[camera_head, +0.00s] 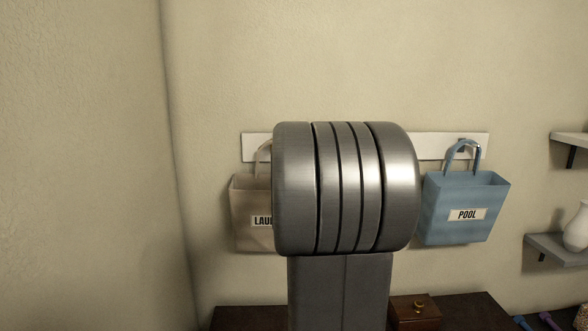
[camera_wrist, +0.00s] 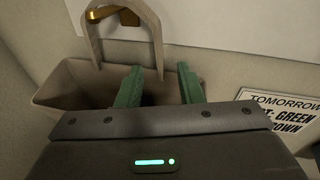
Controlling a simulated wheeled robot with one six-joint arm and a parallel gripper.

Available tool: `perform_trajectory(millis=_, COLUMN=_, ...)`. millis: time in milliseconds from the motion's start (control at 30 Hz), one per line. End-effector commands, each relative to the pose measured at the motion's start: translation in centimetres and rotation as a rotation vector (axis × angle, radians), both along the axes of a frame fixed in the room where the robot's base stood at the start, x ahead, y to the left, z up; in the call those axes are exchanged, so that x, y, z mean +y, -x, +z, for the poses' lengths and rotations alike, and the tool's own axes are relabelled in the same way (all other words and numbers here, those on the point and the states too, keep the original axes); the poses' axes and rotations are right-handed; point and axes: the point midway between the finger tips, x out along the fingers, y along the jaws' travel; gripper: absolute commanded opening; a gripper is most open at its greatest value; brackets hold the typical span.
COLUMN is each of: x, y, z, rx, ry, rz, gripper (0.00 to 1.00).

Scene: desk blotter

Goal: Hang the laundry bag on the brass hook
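The beige laundry bag (camera_head: 250,190) is at the left of the white rail in the head view, its label partly hidden by my arm. In the wrist view, the bag (camera_wrist: 75,88) is upright, with its mouth facing up. Its handle loop (camera_wrist: 152,40) rises to the brass hook (camera_wrist: 115,15), which shows inside the loop; the top of the loop is cut off. My gripper (camera_wrist: 160,80) has two green fingers spread apart. The lower right handle strand shows between them, with gaps on both sides. In the head view my gripper is hidden behind my arm.
A blue POOL bag (camera_head: 440,205) hangs at the right end of the white rail (camera_head: 435,145). A printed sign (camera_wrist: 285,105) is on the wall right of my gripper. Shelves (camera_head: 560,250), one with a white vase (camera_head: 577,230), are far right. A wooden box (camera_head: 415,318) is below.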

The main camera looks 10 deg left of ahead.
Motion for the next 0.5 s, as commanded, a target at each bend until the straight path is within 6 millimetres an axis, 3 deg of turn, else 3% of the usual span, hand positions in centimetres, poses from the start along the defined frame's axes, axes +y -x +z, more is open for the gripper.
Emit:
perform_trajectory(millis=300, x=-2.2, y=5.6, z=1.1, rx=-0.003, ry=-0.001, rz=-0.002, gripper=0.34)
perform_trajectory(millis=500, x=-3.2, y=8.1, z=1.5, rx=-0.002, ry=0.0, rz=-0.001, gripper=0.34)
